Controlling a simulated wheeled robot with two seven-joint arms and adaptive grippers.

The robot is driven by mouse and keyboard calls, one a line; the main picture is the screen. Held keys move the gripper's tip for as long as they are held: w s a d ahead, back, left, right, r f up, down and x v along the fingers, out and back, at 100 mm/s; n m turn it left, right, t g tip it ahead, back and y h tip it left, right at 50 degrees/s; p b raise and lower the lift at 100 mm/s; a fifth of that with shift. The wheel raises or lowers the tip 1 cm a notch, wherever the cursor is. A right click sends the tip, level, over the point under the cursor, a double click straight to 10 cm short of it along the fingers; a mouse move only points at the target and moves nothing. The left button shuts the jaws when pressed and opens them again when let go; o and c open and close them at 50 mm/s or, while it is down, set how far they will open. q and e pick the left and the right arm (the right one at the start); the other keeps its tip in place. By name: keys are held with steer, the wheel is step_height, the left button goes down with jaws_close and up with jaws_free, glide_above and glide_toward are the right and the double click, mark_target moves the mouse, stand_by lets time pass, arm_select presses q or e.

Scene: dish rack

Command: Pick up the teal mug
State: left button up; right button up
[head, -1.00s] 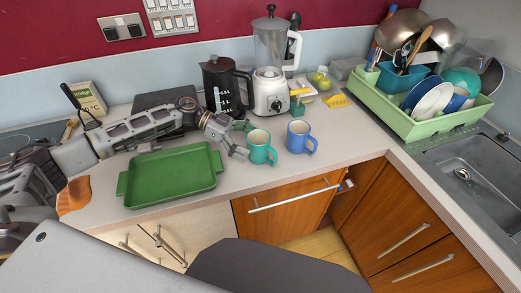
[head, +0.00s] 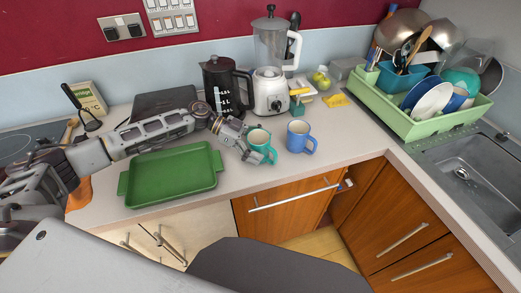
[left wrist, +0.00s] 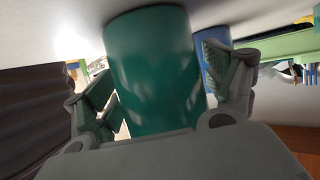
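The teal mug (head: 260,146) stands upright on the counter, right of the green tray, with its handle toward the lower right. My left gripper (head: 250,145) is open, with its fingers at the mug's left side in the head view. In the left wrist view the mug (left wrist: 155,70) fills the space between the two fingers (left wrist: 165,90), one on each side. A small gap shows beside the left finger; whether the right finger touches cannot be told. My right gripper is not in view.
A blue mug (head: 299,137) stands close to the right of the teal mug. A green tray (head: 172,174) lies to the left. A blender (head: 271,90) and a black jug (head: 222,88) stand behind. A green dish rack (head: 424,125) is far right.

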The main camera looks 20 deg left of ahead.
arm_select(q)
steer(key=c, duration=1)
steer(key=shift+r, duration=0.5)
step_height(320, 180, up, 8)
steer(key=shift+f, duration=0.15)
steer(key=shift+r, duration=0.35)
steer(key=shift+c, duration=0.3)
steer(key=shift+r, duration=0.3)
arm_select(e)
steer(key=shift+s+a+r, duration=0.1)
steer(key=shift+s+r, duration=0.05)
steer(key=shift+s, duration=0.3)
arm_select(q)
steer(key=shift+f, duration=0.1)
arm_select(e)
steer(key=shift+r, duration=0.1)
